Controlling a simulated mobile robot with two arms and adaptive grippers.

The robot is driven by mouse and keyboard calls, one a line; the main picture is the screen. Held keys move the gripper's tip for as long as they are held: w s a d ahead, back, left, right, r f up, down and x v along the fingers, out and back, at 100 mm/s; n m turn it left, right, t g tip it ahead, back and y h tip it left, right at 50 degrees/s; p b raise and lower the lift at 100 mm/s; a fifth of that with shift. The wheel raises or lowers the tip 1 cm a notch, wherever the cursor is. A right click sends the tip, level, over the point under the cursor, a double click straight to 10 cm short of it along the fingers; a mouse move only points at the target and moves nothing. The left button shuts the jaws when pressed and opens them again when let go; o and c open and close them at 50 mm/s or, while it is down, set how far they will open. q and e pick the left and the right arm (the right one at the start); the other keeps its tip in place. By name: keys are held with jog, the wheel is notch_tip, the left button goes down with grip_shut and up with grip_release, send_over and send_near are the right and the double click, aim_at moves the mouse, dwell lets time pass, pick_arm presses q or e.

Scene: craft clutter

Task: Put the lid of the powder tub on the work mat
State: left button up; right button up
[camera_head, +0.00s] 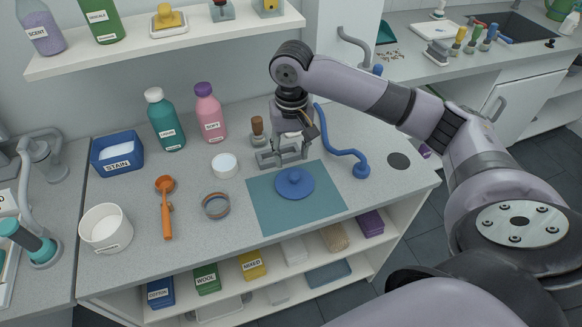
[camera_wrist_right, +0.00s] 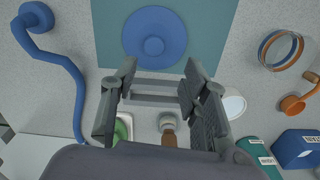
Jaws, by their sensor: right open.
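A round blue lid with a knob (camera_head: 295,183) lies flat on the teal work mat (camera_head: 262,215). In the right wrist view the lid (camera_wrist_right: 155,35) is at the top, on the mat (camera_wrist_right: 215,18). My right gripper (camera_head: 284,158) is open and empty, just behind the lid at the mat's back edge. Its two fingers (camera_wrist_right: 160,75) are apart, with clear space between them and the lid. A large white open tub (camera_head: 105,238) stands at the left front, and a small white round container (camera_head: 224,165) stands behind the mat's left. I cannot tell which is the powder tub. My left gripper is not in view.
A blue curved tool (camera_head: 345,152) lies right of the mat. A wooden-handled stamp (camera_head: 258,130) stands behind my gripper. Left of the mat are a ring-shaped band (camera_head: 215,206), an orange scoop (camera_head: 166,210), a blue bin (camera_head: 118,166) and two bottles (camera_head: 166,125). The counter's right front is mostly clear.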

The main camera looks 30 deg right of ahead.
notch_tip(320, 180, up, 3)
jog(key=shift+r, duration=0.2)
dwell(0.5)
